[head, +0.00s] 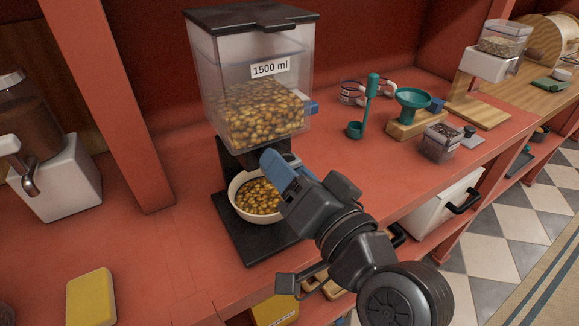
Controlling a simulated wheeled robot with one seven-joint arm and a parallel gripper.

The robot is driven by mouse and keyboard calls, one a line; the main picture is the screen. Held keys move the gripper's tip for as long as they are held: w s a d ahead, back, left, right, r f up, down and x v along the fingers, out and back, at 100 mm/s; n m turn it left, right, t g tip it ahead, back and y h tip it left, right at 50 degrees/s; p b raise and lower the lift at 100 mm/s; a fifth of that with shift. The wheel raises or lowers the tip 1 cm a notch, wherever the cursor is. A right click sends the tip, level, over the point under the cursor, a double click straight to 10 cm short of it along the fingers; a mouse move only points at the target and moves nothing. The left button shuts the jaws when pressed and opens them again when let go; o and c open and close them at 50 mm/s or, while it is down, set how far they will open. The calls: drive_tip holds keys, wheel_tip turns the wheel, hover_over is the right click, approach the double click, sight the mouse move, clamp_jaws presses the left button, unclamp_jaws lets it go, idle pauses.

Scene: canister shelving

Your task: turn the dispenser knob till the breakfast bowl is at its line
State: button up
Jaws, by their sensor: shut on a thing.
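The dispenser (250,75) is a clear hopper with a black lid and a "1500 ml" label, part full of golden-brown cereal. The cream breakfast bowl (236,205) stands upright on its black base (247,243), under the outlet. Cereal (259,197) covers the bowl's inside; I cannot make out a fill line. My gripper (277,161), with blue finger parts, reaches in from the lower right to the front of the outlet, above the bowl. It is shut on the dispenser knob, which it hides. It also covers the bowl's right side.
On the red shelf, a brown-filled canister (38,105) on a white stand and a yellow block (91,297) are left. A teal scoop (371,95), a teal funnel (413,98) and a small clear container (441,142) are right. A red post (110,100) stands left of the dispenser.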

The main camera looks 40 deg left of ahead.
drive_tip(key=o, duration=1)
drive_tip(key=shift+o, duration=0.2)
drive_tip(key=b+v, duration=0.2)
drive_tip(key=v, duration=0.5)
drive_tip(key=shift+s+d, duration=0.15)
drive_tip(key=shift+d, duration=0.2)
